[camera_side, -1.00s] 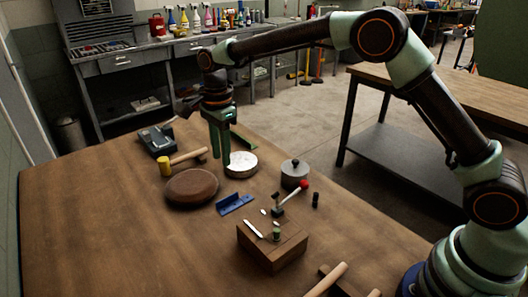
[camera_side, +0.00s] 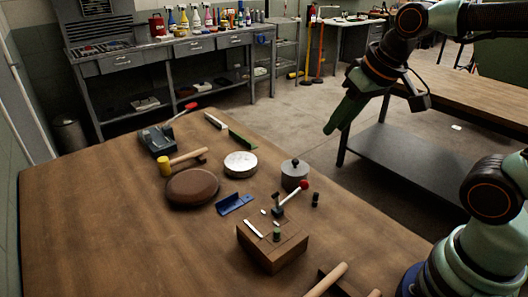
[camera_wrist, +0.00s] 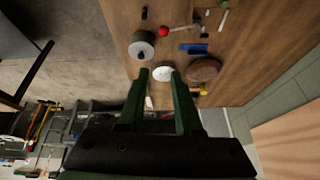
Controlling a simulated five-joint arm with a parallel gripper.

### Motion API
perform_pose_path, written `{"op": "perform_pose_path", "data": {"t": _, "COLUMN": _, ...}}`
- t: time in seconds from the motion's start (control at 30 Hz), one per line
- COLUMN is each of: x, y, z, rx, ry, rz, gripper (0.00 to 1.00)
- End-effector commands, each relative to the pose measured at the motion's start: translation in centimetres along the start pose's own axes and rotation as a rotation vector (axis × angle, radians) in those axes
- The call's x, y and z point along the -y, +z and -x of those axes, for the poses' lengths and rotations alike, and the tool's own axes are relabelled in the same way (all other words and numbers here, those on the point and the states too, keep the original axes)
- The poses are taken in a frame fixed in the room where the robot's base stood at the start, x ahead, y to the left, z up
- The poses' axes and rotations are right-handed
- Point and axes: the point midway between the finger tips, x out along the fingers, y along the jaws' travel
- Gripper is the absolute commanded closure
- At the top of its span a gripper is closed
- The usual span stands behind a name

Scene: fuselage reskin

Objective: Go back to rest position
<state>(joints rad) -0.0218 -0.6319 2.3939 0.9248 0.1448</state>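My gripper (camera_side: 330,130) is raised in the side view, right of the table's far end and clear of the tabletop. Its green fingers point down and to the left. In the wrist view my gripper (camera_wrist: 160,75) has its two fingers apart with nothing held between them. The silver disc (camera_wrist: 163,73) shows between the fingertips there, but it lies far below on the table. My arm is folded up and back at the right of the side view.
The wooden table (camera_side: 100,230) holds a brown round pad (camera_side: 192,187), a silver tin (camera_side: 240,163), a grey lidded pot (camera_side: 294,175), a blue bracket (camera_side: 234,204), a mallet (camera_side: 188,158) and a wooden block (camera_side: 272,246). A second bench (camera_side: 480,95) stands near my gripper.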

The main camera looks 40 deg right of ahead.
Motion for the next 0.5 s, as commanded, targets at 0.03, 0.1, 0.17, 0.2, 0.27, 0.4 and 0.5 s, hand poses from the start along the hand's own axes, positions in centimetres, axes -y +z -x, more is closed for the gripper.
{"op": "perform_pose_path", "data": {"t": 0.03, "x": -0.4, "y": 0.7, "z": 0.1, "rx": -0.016, "ry": 0.002, "rz": 0.039, "gripper": 0.66}}
{"op": "perform_pose_path", "data": {"t": 0.1, "x": -0.7, "y": 1.4, "z": 0.0, "rx": -0.03, "ry": 0.005, "rz": 0.084, "gripper": 0.66}}
{"op": "perform_pose_path", "data": {"t": 0.17, "x": -0.8, "y": 1.7, "z": -0.1, "rx": -0.036, "ry": 0.006, "rz": 0.109, "gripper": 0.66}}
{"op": "perform_pose_path", "data": {"t": 0.2, "x": -0.9, "y": 1.9, "z": -0.1, "rx": -0.038, "ry": 0.007, "rz": 0.118, "gripper": 0.66}}
{"op": "perform_pose_path", "data": {"t": 0.27, "x": -0.9, "y": 2.0, "z": -0.1, "rx": -0.038, "ry": 0.008, "rz": 0.126, "gripper": 0.66}}
{"op": "perform_pose_path", "data": {"t": 0.4, "x": -0.9, "y": 2.0, "z": -0.1, "rx": -0.038, "ry": 0.008, "rz": 0.128, "gripper": 0.66}}
{"op": "perform_pose_path", "data": {"t": 0.5, "x": -0.9, "y": 2.0, "z": -0.1, "rx": -0.038, "ry": 0.008, "rz": 0.127, "gripper": 0.66}}
